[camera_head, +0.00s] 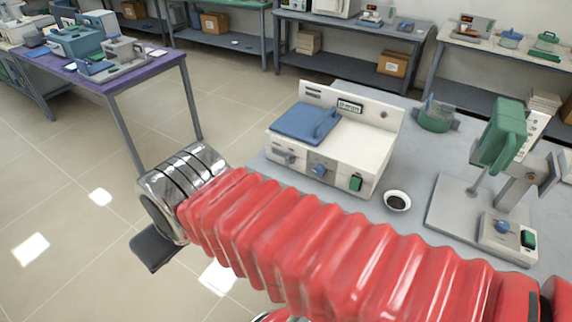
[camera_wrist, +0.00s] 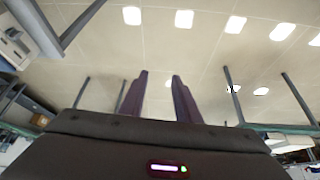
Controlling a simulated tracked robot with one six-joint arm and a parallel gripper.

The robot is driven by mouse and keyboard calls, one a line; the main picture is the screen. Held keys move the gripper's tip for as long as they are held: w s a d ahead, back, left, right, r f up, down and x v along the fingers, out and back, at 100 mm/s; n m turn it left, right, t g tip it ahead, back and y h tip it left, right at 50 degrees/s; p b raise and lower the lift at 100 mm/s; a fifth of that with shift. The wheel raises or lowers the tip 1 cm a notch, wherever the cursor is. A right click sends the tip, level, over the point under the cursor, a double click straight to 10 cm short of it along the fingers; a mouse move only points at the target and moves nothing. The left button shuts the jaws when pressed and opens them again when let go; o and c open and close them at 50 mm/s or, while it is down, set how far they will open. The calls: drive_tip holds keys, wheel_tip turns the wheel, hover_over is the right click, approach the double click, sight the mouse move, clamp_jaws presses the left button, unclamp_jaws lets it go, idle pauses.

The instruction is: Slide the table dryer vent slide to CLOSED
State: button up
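The table dryer (camera_head: 350,150) is a white box with a blue lid (camera_head: 305,122) and a raised back panel, on the grey table in the head view. Its front has a blue knob (camera_head: 319,170), a green switch (camera_head: 355,183) and a small grey fitting (camera_head: 283,157) at the left. I cannot tell which part is the vent slide, or its position. My gripper (camera_wrist: 160,74) shows two dark fingers, apart and with nothing between them, over the floor in the wrist view. In the head view my arm's end is left of the dryer, clear of it.
A small black-filled dish (camera_head: 397,201) sits right of the dryer. A green and grey instrument on a plate (camera_head: 452,205) stands farther right, with a green round vessel (camera_head: 435,117) behind. A purple-topped bench (camera_head: 165,62) is at the left. The tiled floor between is open.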

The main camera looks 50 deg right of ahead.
drive_tip(key=shift+d, duration=0.1)
drive_tip(key=w+d+f+n+g+h, duration=0.1)
drive_tip(key=d+f+n+g+h, duration=0.4)
drive_tip(key=d, duration=0.9)
drive_tip(key=w+d+f+n+g+h, duration=0.25)
drive_tip(key=d+f+g+h, duration=0.35)
drive_tip(key=d, duration=0.7)
drive_tip(key=n+t+h, duration=0.7)
drive_tip(key=n, duration=0.5)
approach(286, 162)
drive_tip(key=a, duration=0.5)
drive_tip(key=shift+s+m, duration=0.2)
drive_tip(key=shift+m, duration=0.05)
drive_tip(key=shift+r, duration=0.1)
drive_tip(key=d, duration=0.9)
drive_tip(key=w+d, duration=0.1)
drive_tip(key=d, duration=0.3)
drive_tip(key=shift+w+d, duration=0.1)
drive_tip(key=shift+d, duration=0.3)
